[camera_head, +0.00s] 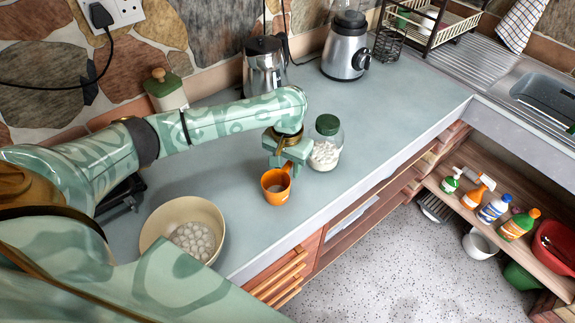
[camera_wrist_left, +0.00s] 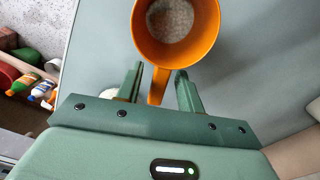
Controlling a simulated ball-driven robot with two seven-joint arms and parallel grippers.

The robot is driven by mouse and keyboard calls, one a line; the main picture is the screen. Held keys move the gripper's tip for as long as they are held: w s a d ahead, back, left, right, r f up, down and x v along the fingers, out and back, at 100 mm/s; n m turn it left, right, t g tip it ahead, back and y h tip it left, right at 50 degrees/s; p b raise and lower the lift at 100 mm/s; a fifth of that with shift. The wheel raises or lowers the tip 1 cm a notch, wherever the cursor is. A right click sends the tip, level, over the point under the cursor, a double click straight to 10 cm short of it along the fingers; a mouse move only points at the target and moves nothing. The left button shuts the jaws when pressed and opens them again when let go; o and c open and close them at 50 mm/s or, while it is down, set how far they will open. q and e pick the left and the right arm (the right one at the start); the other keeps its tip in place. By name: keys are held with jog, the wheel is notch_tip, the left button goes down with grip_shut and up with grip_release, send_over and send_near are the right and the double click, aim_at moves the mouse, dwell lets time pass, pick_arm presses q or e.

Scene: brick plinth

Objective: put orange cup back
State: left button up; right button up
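The orange cup (camera_head: 276,186) stands upright on the grey counter, close to its front edge. In the left wrist view the cup (camera_wrist_left: 204,38) shows from above, with something pale and grainy inside. Its handle points toward my left gripper (camera_head: 287,160). In the wrist view the two green fingers of the left gripper (camera_wrist_left: 160,78) sit either side of the handle, with a visible gap on each side, so it is open around the handle. My right gripper is not in view.
A glass jar (camera_head: 325,152) with a green lid and white pieces stands right beside the left gripper. A cream bowl (camera_head: 158,218) holding white balls is to the left. A kettle (camera_head: 265,68) and blender (camera_head: 345,50) stand at the back. The counter right of the jar is clear.

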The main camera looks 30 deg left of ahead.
pick_arm(q)
notch_tip(320, 180, up, 12)
jog(key=p, duration=0.5)
